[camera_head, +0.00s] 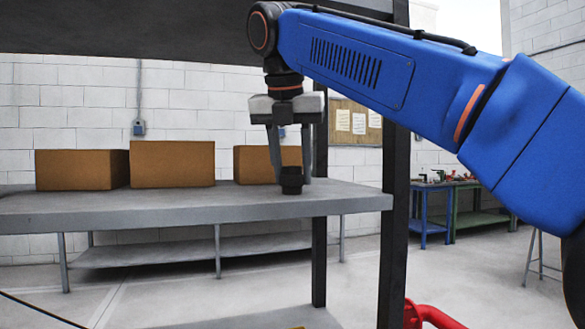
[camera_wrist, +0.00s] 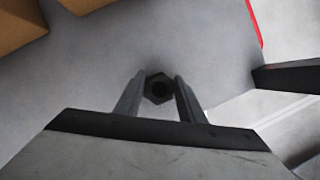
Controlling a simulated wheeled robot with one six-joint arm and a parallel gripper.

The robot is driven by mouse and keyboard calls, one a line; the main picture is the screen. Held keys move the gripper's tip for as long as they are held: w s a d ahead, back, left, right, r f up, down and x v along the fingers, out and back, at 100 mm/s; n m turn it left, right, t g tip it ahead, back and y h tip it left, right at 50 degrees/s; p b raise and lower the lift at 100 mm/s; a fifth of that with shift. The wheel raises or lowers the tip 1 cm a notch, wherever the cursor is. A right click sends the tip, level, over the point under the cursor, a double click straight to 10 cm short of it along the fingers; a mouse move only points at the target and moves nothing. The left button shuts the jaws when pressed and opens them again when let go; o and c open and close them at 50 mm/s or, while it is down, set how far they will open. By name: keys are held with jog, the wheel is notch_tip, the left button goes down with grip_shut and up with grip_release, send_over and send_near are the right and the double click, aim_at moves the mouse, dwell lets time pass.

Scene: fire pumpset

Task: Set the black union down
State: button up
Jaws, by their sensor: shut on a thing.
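The black union (camera_head: 291,180) is a short dark fitting at the right part of the grey table (camera_head: 190,208) in the head view. In the wrist view the union (camera_wrist: 159,88) shows from above as a hexagon with a round dark bore. My gripper (camera_head: 290,176) points down with its fingers on either side of the union. In the wrist view the fingertips of my gripper (camera_wrist: 158,86) are shut on it. The union looks upright, at or just above the tabletop; I cannot tell whether its base touches.
Three cardboard boxes, at the left (camera_head: 82,169), middle (camera_head: 172,163) and right (camera_head: 258,163), stand along the back of the table. A black post (camera_head: 395,200) rises close to the table's right end. The tabletop in front of the boxes is clear.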

jog(key=o, duration=1.3)
jog(key=shift+v, duration=0.85)
jog(key=s+a, duration=0.1)
jog(key=s, duration=0.2)
jog(key=s+a, duration=0.1)
jog(key=s, duration=0.3)
jog(key=s+a, duration=0.1)
jog(key=s, duration=0.3)
jog(key=shift+s+f, duration=0.1)
jog(key=shift+s, duration=0.15)
